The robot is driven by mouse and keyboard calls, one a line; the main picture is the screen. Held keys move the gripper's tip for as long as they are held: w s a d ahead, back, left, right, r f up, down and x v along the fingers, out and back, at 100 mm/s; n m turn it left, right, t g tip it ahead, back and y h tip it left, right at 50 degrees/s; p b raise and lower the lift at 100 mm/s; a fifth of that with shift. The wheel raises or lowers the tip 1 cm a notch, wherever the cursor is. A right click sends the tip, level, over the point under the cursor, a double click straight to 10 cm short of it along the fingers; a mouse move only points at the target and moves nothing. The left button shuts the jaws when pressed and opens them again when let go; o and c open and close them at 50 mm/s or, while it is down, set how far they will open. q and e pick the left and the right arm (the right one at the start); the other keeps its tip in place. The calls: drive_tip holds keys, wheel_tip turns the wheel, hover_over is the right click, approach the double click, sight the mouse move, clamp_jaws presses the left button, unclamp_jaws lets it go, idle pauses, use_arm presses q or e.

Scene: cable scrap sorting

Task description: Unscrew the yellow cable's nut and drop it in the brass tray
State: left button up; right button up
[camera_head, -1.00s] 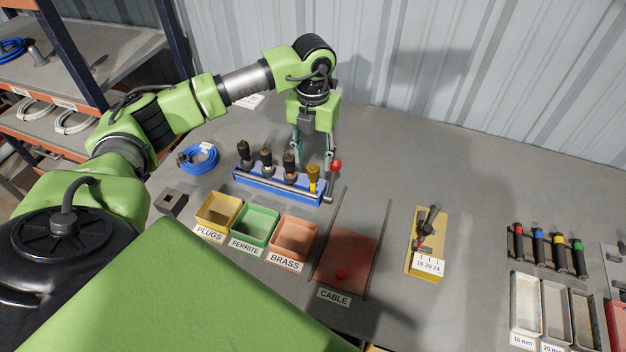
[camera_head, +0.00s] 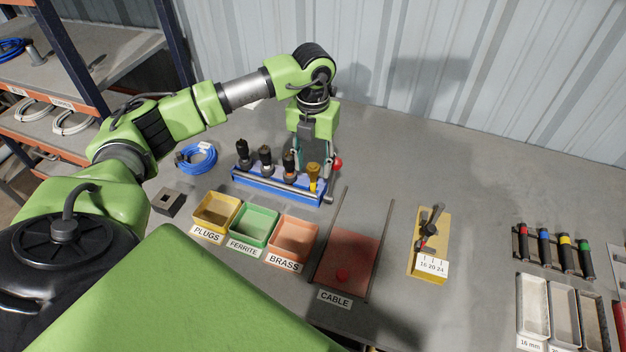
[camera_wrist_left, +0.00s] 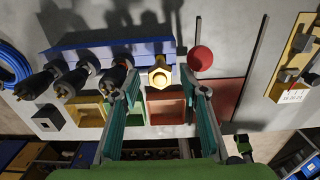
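The yellow cable's end with its nut (camera_head: 313,174) stands upright at the right end of a blue rack (camera_head: 262,189), beside several black connectors. In the left wrist view the yellow nut (camera_wrist_left: 160,75) shows as a hexagon between the two fingers. In the left wrist view my left gripper (camera_wrist_left: 158,82) is open, with a finger on each side of the nut; I cannot tell whether either touches. The brass tray (camera_head: 293,239) is orange, labelled BRASS and looks empty. My right gripper is not in view.
The yellow plugs tray (camera_head: 216,212) and green ferrite tray (camera_head: 254,225) stand left of the brass tray. A red cable mat (camera_head: 347,262) lies to its right between two rods. A red ball (camera_head: 337,163) is close to my left gripper. A yellow gauge block (camera_head: 429,245) stands farther right.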

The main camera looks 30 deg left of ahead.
use_arm(q)
drive_tip(key=shift+f, duration=0.1)
drive_tip(key=shift+c, duration=0.5)
clamp_jaws()
drive_tip(key=n+p, duration=0.1)
drive_tip(key=n, duration=0.5)
drive_tip(key=n+p, duration=0.1)
drive_tip(key=n, duration=0.4)
drive_tip(key=shift+p, duration=0.35)
drive_tip(key=n+p, duration=0.2)
drive_tip(key=n, duration=0.4)
drive_tip(key=n+p, duration=0.2)
drive_tip(key=n, duration=0.3)
drive_tip(key=shift+n+p, duration=0.35)
drive_tip(key=shift+n, duration=0.65)
drive_tip(key=shift+o, duration=0.5)
unclamp_jaws()
